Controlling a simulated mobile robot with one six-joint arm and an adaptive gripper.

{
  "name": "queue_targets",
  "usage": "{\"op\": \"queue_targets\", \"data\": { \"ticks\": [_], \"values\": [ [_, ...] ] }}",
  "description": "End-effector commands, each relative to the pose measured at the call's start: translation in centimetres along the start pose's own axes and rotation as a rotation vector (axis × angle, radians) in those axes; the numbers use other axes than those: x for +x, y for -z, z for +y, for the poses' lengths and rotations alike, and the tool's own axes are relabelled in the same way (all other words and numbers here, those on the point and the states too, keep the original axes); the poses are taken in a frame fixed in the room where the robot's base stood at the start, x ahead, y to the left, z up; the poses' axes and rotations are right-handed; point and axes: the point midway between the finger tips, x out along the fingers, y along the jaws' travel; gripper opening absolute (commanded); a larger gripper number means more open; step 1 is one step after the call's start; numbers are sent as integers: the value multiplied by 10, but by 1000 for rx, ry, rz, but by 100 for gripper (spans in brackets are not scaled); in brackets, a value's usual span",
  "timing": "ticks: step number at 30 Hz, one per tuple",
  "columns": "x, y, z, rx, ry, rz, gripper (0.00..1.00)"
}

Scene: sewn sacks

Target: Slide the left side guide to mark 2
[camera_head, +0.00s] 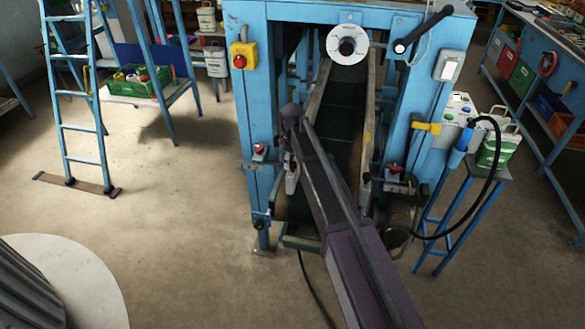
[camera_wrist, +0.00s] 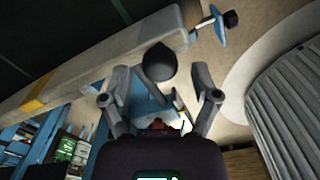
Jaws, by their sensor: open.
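The left side guide (camera_head: 318,92) is a pale rail along the left edge of the dark belt; my arm hides much of its near part. In the wrist view a pale beam (camera_wrist: 130,62) with a yellow band, which appears to be this guide, crosses above my fingers. My gripper (camera_wrist: 160,98) is open, with its two grey fingers spread. A dark rounded knob (camera_wrist: 158,62) shows between and beyond the fingertips; I cannot tell whether they touch it. A red-knobbed clamp (camera_head: 259,150) sits on the left blue post. No numbered marks are readable.
The blue machine frame (camera_head: 250,100) stands on both sides of the belt. The right guide (camera_head: 368,125) has a yellow band. A blue stand (camera_head: 440,215) with a black hose is at right. A blue ladder (camera_head: 80,120) is at left, with open floor between.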

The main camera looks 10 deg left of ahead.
Motion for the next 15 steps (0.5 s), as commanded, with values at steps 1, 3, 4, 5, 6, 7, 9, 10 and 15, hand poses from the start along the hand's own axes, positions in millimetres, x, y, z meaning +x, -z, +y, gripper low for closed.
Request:
{"op": "queue_targets", "data": {
  "ticks": [1,3,4,5,6,7,9,10,15],
  "values": [
    [6,0,0,0,0,0,79],
    [9,0,0,0,0,0,79],
    [10,0,0,0,0,0,79],
    [10,0,0,0,0,0,79],
    [11,0,0,0,0,0,79],
    [12,0,0,0,0,0,79],
    [12,0,0,0,0,0,79],
    [12,0,0,0,0,0,79],
    [12,0,0,0,0,0,79]
  ]
}}
